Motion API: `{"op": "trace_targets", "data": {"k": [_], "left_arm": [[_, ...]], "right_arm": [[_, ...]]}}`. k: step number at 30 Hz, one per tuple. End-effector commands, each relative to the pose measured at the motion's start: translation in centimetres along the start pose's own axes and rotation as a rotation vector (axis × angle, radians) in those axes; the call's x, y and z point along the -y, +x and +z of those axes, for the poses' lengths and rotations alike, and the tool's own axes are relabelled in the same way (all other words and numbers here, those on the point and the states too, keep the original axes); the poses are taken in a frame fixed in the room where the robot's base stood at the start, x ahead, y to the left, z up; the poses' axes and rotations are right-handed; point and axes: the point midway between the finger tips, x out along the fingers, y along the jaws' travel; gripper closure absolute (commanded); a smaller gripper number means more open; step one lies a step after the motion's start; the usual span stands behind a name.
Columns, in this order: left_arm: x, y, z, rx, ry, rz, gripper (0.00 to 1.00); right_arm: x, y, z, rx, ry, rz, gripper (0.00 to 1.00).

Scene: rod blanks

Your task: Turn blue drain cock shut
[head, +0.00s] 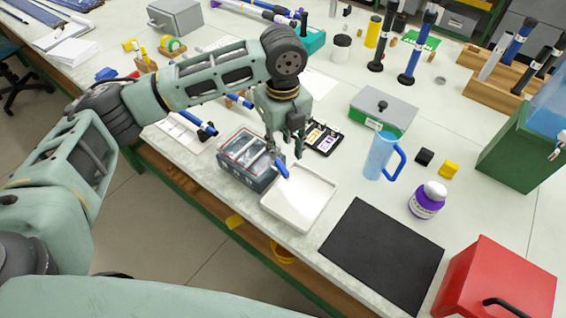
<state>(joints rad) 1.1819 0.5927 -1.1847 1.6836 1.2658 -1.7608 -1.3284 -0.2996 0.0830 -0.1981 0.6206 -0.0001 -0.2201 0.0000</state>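A blue handle (282,169), which looks like the drain cock, sticks out from the right side of a dark grey box with a clear top (236,172). My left gripper (285,150) points down just above the blue handle. Its two fingers are spread, with nothing visible between them. I cannot tell whether a fingertip touches the handle. The cock's body and its exact turn are too small to make out. My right gripper is not in view.
A black mat (383,255) lies right of the tray. A clear blue jug (379,156), a purple-labelled jar (427,200) and a green box with a grey lid (383,112) stand further right. A red box (497,283) is at the near right. The bench's front edge runs close by.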

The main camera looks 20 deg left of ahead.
Motion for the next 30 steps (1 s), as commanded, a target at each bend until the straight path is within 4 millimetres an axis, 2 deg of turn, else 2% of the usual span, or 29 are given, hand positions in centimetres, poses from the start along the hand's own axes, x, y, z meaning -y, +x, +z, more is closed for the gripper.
{"op": "trace_targets", "data": {"k": [9, 15, 25, 30], "left_arm": [[-0.1, 4.6, -0.1, -0.002, -0.001, 0.003, 0.69], [0.0, 6.9, -0.1, 0.000, 0.000, 0.000, 0.69], [0.0, 7.5, -0.1, 0.001, 0.000, -0.002, 0.69], [0.0, 7.5, -0.1, 0.000, 0.000, -0.002, 0.82]], "right_arm": [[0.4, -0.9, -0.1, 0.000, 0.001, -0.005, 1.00], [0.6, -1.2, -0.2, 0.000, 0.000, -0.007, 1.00], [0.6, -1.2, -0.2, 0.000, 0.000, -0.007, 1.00], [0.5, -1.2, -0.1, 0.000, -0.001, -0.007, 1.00]]}}
